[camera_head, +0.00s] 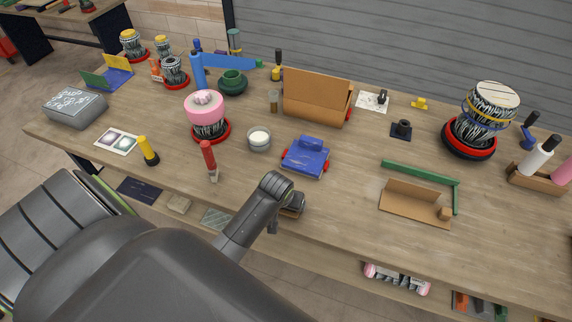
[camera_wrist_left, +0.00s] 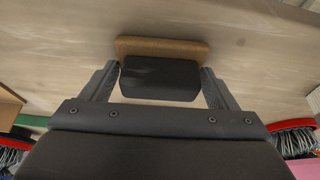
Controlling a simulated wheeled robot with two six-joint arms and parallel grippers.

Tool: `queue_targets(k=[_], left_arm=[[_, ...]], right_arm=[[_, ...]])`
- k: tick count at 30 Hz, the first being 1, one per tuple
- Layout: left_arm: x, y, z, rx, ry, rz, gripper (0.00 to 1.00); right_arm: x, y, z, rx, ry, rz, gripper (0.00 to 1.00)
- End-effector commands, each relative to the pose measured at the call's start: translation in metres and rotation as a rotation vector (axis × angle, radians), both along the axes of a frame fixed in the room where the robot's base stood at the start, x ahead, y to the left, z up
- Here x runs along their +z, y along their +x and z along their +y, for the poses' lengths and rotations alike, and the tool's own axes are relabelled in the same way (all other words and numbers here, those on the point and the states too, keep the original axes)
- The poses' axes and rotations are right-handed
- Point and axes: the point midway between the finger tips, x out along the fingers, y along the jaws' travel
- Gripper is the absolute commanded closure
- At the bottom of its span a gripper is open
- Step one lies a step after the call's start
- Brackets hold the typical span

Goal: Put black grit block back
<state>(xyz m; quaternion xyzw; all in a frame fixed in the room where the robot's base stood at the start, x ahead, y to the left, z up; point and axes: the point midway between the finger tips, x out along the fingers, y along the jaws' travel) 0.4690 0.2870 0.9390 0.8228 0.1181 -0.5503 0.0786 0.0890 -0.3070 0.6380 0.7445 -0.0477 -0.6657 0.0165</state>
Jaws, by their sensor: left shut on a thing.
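My left gripper (camera_wrist_left: 158,74) is shut on a black block (camera_wrist_left: 160,79) with a tan layer along its far side in the left wrist view. One finger is on each side of the block. In the head view the left gripper (camera_head: 290,203) is low over the front part of the wooden table (camera_head: 340,215), and my arm partly hides the block. I cannot tell whether the block touches the tabletop. My right gripper is not in view.
A blue cart (camera_head: 306,157) with red wheels stands just behind the gripper. A red-handled tool (camera_head: 209,160) is to the left. A cardboard tray (camera_head: 413,203) and green bracket (camera_head: 420,170) are to the right.

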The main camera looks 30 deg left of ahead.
Motion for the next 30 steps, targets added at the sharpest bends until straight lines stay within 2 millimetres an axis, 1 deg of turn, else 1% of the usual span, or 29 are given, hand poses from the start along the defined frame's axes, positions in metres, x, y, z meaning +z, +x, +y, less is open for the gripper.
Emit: queue_targets(k=[8,9,12,13,23,26,30], left_arm=[[-0.004,0.000,0.000,0.000,-0.001,-0.001,0.37],[-0.004,0.000,0.000,0.000,-0.001,-0.001,0.15],[-0.004,0.000,0.000,0.000,-0.001,-0.001,0.02],[-0.004,0.000,0.000,0.000,-0.001,-0.001,0.00],[-0.001,-0.001,-0.001,0.000,-0.001,-0.001,0.00],[0.006,-0.003,-0.002,0.001,0.000,-0.003,0.00],[0.021,-0.010,-0.004,0.000,-0.001,-0.005,0.00]], right_arm=[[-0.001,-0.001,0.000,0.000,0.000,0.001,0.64],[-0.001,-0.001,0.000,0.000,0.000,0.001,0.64],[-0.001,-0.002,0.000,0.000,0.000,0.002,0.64],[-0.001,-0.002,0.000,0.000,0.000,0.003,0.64],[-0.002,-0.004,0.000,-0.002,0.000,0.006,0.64],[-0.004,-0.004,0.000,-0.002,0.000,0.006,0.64],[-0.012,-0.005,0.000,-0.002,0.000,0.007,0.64]])
